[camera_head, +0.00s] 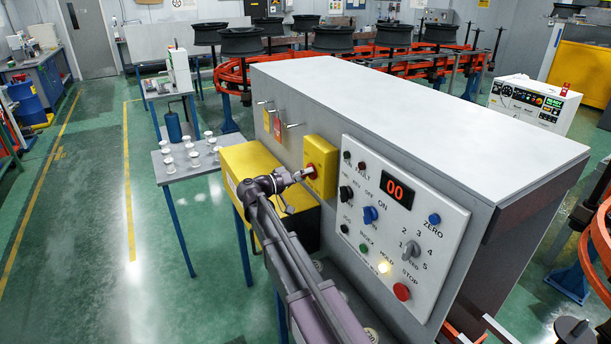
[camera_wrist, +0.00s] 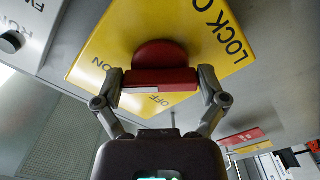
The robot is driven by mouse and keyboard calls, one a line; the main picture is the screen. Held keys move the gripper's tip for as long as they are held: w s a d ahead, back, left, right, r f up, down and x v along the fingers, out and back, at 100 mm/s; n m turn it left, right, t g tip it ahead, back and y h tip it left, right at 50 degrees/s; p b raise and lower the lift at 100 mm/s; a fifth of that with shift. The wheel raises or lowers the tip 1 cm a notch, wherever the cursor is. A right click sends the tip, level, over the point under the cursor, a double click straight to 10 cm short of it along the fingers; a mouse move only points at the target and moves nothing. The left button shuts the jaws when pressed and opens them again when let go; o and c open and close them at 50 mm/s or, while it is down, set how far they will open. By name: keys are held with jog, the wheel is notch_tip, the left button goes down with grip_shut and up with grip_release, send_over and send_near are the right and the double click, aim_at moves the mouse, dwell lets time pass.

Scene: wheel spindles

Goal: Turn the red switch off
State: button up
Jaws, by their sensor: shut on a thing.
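The red switch (camera_wrist: 160,52) is a round red knob with a crosswise bar handle on a yellow lockout box (camera_wrist: 215,25). The plate is marked ON at the left and OFF below the handle in the wrist view. My gripper (camera_wrist: 162,82) has one finger at each end of the red bar and is shut on it. In the head view the yellow box (camera_head: 327,150) is on the side of the grey cabinet, and my gripper (camera_head: 300,177) reaches its lower left, partly covering the red switch (camera_head: 310,168). Which mark the handle points to is unclear.
A white control panel (camera_head: 440,215) with a red 00 display, knobs and buttons is just right of my arm. Red and yellow tags (camera_head: 276,128) hang on pegs at the left. A yellow-topped box (camera_head: 240,160) stands below left.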

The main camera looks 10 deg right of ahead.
jog(key=n, duration=0.4)
jog(key=shift+r, duration=0.1)
jog(key=n, duration=0.4)
jog(key=shift+s+n, duration=0.1)
jog(key=shift+n, duration=0.3)
jog(key=n, duration=0.4)
jog(key=shift+r+n, duration=0.15)
jog(key=shift+n, duration=0.15)
jog(key=shift+n+p, duration=0.3)
jog(key=shift+n, duration=1.7)
jog(key=o, duration=0.8)
jog(key=shift+a, duration=0.1)
jog(key=shift+v, duration=5.95)
